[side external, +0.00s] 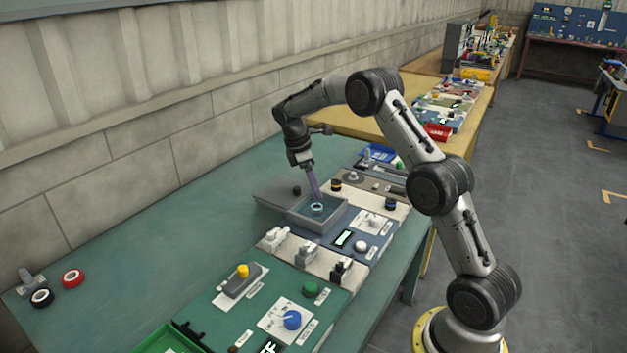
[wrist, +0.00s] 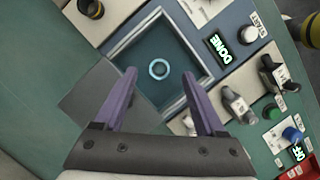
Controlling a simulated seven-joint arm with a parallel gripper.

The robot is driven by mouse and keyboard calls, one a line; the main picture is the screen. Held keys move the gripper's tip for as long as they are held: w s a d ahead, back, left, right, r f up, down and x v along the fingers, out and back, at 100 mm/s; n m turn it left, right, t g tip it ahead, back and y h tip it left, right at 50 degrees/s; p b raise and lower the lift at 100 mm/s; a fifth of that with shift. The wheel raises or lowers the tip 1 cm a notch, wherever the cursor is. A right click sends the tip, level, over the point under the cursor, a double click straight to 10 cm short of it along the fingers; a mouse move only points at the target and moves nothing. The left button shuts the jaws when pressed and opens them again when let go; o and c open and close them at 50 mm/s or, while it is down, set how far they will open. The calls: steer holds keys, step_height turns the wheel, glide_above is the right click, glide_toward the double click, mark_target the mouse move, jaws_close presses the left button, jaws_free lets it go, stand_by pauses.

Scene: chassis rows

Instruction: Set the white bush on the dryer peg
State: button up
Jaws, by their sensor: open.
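A pale ring (wrist: 158,69), which looks like the white bush, is inside an open square box (wrist: 182,47) with a teal interior. The ring also shows in the side view (side external: 317,208), within the box (side external: 331,222). I take the box to be the dryer. I cannot tell whether the ring sits around a peg. My gripper (wrist: 159,76) is open, its two purple fingers apart, with the ring between and beyond the tips in the wrist view. In the side view my gripper (side external: 316,197) points down into the box, over the ring.
A flat grey plate (wrist: 95,97) lies beside the box. A lit DONE display (wrist: 217,47) and white START button (wrist: 249,34) are on the panel. Several levers and knobs, including a blue knob (side external: 292,320), stand nearby. The green bench (side external: 150,255) is mostly clear at left.

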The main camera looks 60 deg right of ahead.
mark_target(315, 209)
steer(key=shift+f, duration=3.7)
steer(key=shift+c, duration=0.3)
jaws_close()
steer(key=shift+r, duration=0.1)
